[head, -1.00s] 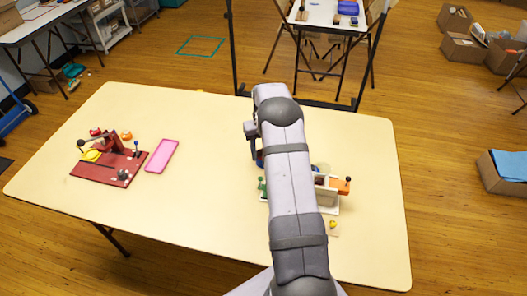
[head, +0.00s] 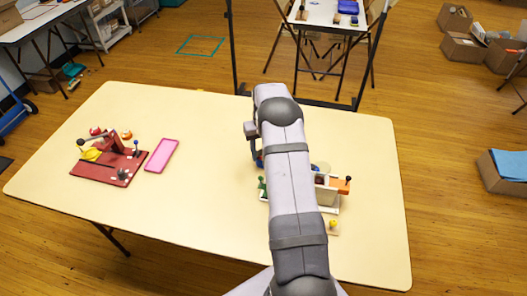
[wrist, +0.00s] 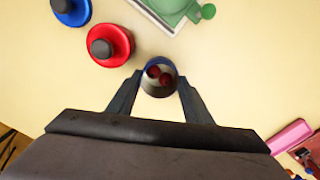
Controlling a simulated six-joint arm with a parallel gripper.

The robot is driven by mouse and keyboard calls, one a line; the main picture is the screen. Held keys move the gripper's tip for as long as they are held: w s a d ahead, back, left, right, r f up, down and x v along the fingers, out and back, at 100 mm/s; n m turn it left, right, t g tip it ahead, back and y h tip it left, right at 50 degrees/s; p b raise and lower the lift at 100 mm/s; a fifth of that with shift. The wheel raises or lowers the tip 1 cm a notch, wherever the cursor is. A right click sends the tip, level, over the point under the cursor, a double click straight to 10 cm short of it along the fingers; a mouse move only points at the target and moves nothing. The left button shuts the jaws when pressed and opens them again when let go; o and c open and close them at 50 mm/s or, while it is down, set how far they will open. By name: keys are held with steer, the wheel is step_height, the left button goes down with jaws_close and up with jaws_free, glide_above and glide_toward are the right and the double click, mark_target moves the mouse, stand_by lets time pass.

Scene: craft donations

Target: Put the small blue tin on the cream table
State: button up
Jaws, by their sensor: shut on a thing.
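The small blue tin (wrist: 158,88) is between the fingers of my gripper (wrist: 159,82) in the wrist view. It is open at the top, with a blue rim and dark red round things inside. My gripper is shut on it. The cream table (head: 200,215) lies under it; I cannot tell whether the tin touches the table or hangs just above it. In the head view my arm hides the fingers and most of what is around them.
A red knobbed disc (wrist: 110,45) and a blue one (wrist: 72,10) stand close to the tin. A green device (wrist: 182,8) is just beyond. A pink tray (head: 161,155) and a red board (head: 100,168) lie at left. The table's middle is clear.

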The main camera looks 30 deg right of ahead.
steer(key=shift+f, duration=0.4)
steer(key=o, duration=0.9)
steer(key=shift+r, duration=0.2)
steer(key=shift+r+p, duration=2.4)
steer(key=shift+r, duration=1.2)
